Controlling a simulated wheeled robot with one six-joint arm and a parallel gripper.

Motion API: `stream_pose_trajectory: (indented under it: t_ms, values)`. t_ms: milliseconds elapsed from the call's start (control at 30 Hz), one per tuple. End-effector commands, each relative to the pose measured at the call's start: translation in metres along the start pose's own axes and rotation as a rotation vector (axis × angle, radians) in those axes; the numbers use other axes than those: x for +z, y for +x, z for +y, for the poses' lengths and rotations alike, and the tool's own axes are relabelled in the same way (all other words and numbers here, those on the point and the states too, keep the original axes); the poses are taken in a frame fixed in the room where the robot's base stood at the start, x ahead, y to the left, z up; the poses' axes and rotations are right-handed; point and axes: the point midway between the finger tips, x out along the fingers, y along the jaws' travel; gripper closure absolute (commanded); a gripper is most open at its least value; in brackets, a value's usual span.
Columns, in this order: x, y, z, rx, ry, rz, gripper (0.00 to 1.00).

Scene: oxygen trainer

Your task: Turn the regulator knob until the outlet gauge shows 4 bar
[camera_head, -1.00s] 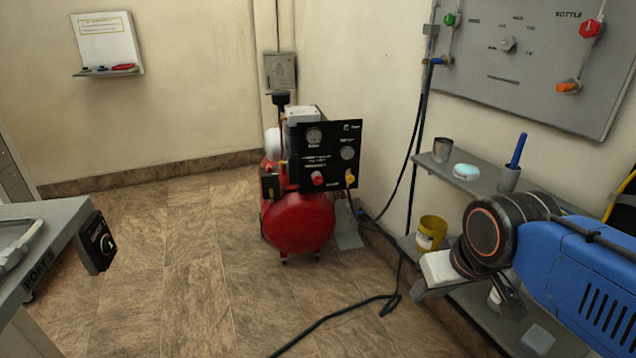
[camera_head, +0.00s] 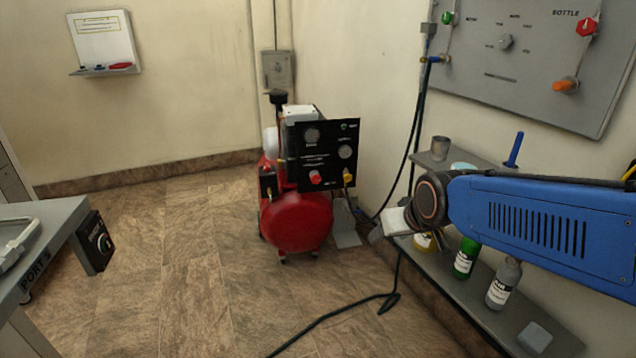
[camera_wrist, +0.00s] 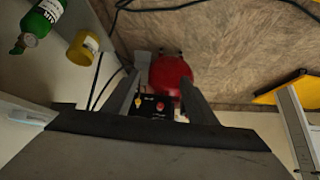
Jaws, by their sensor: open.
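The black panel (camera_head: 330,132) stands upright on the front of a red compressor (camera_head: 298,222). It carries a red knob (camera_head: 316,177), a yellow fitting (camera_head: 348,175) and two round gauges, one upper left (camera_head: 312,135) and one on the right (camera_head: 345,152). Their needles and labels are too small to read. My gripper (camera_head: 378,232) is open and empty, in the picture to the right of and below the panel, apart from the knob. In the wrist view my fingers (camera_wrist: 160,82) stand apart, with the red knob (camera_wrist: 160,106) showing between them.
A shelf (camera_head: 470,300) on the right wall holds a green bottle (camera_head: 466,256), a grey bottle (camera_head: 503,284) and a yellow pot partly hidden by my arm. A black hose (camera_head: 335,318) lies on the floor. A grey bench (camera_head: 45,240) juts in at left. The middle floor is clear.

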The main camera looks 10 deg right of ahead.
Motion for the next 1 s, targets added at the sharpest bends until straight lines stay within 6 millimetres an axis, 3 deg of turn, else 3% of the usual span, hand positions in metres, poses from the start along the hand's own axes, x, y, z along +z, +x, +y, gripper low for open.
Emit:
stream_pose_trajectory:
  t_ms: [200, 500, 800, 1000]
  values:
    - [-0.056, 0.054, -0.007, -0.010, -0.007, 0.114, 0.48]
    - [-0.120, 0.126, -0.018, -0.016, -0.016, 0.280, 0.48]
    - [-0.168, 0.195, -0.028, -0.013, -0.020, 0.448, 0.48]
    - [-0.188, 0.240, -0.035, -0.006, -0.026, 0.558, 0.48]
